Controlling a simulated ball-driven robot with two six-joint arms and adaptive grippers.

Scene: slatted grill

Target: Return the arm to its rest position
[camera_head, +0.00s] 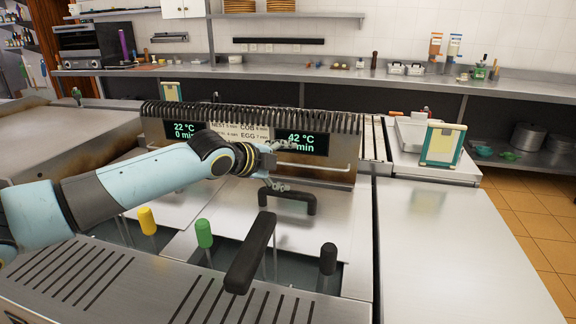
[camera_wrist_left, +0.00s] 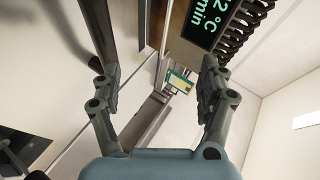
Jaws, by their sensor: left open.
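My left arm (camera_head: 135,182) reaches in from the left over the slatted grill. My left gripper (camera_head: 285,165) is open and empty, near the black handle (camera_head: 290,196) on the steel plate and in front of the display panel. In the left wrist view the two fingers (camera_wrist_left: 160,85) stand wide apart with nothing between them. The display (camera_wrist_left: 208,22) shows beside the right finger there. My right gripper is not in view.
A long black handle (camera_head: 250,252) and yellow, green and black knobs (camera_head: 204,233) stand at the front. A green-and-white framed stand (camera_head: 442,146) is at the right. The steel counter (camera_head: 450,245) at right is clear. A shelf with kitchenware runs along the back.

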